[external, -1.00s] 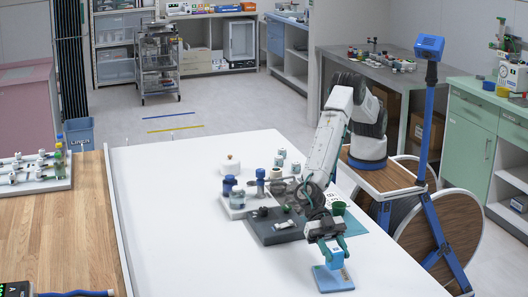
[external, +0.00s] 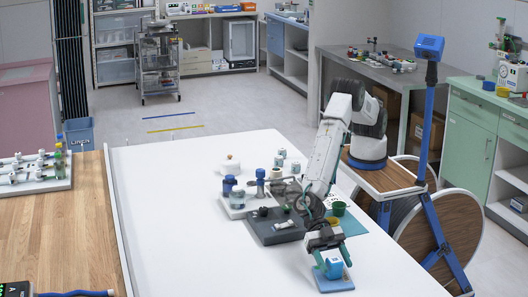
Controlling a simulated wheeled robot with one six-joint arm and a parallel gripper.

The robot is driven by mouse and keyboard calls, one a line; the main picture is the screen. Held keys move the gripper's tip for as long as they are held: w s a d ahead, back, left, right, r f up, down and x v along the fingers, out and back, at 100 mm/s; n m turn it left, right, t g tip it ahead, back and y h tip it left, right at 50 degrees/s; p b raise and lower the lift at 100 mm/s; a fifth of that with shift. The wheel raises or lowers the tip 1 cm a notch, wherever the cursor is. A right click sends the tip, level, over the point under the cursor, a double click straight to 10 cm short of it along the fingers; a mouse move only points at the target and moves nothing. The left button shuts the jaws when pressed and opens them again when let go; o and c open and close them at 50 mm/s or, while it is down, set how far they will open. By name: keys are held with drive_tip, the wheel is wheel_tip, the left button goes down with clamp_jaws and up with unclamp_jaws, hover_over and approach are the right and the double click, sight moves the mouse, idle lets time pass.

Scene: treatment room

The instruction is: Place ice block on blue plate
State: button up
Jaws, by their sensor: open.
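The ice block (external: 333,268), a small light-blue cube with white on it, sits on the blue plate (external: 334,284) near the front right of the white table. The plate is a flat blue square, partly covered by the block. My gripper (external: 328,256) is just above and behind the block, with its jaws open. Its fingers appear to be clear of the block's top, though the small gap is hard to judge.
A dark grey tray (external: 264,234) with small items lies left of my arm. Blue-capped bottles (external: 261,176) and white jars (external: 280,160) stand behind it. A green cup (external: 338,208) is close to my wrist. The white table's left and front are clear.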

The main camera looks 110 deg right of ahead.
drive_tip(key=v, duration=1.2)
drive_tip(key=w+d+r+m+t+h, duration=0.2)
drive_tip(key=w+d+r+t, duration=0.25)
drive_tip(key=d+r, duration=0.2)
drive_tip(key=w+d+r+m+t+h, duration=0.1)
drive_tip(key=w+d+r+m+t, duration=0.2)
drive_tip(key=w+d+r, duration=0.35)
drive_tip(key=s+d+r+m+t+h, duration=0.1)
drive_tip(key=d+r+m+h, duration=0.2)
drive_tip(key=d, duration=0.8)
drive_tip(key=s+d+r+m+t+h, duration=0.1)
drive_tip(key=d+r+m+t+h, duration=0.2)
drive_tip(key=d, duration=0.9)
drive_tip(key=s+d+r+m+g+h, duration=0.2)
drive_tip(key=s+d+m+g+h, duration=0.35)
drive_tip(key=s+d, duration=1.35)
drive_tip(key=s+d+f+g, duration=0.2)
drive_tip(key=s, duration=0.8)
drive_tip(key=s+d+f+m+g+y, duration=0.1)
drive_tip(key=s+d+f+g, duration=0.1)
drive_tip(key=s, duration=0.9)
drive_tip(key=shift+s+g, duration=0.3)
drive_tip(key=shift+g, duration=0.1)
drive_tip(key=shift+f+m, duration=0.1)
drive_tip(key=shift+m, duration=0.15)
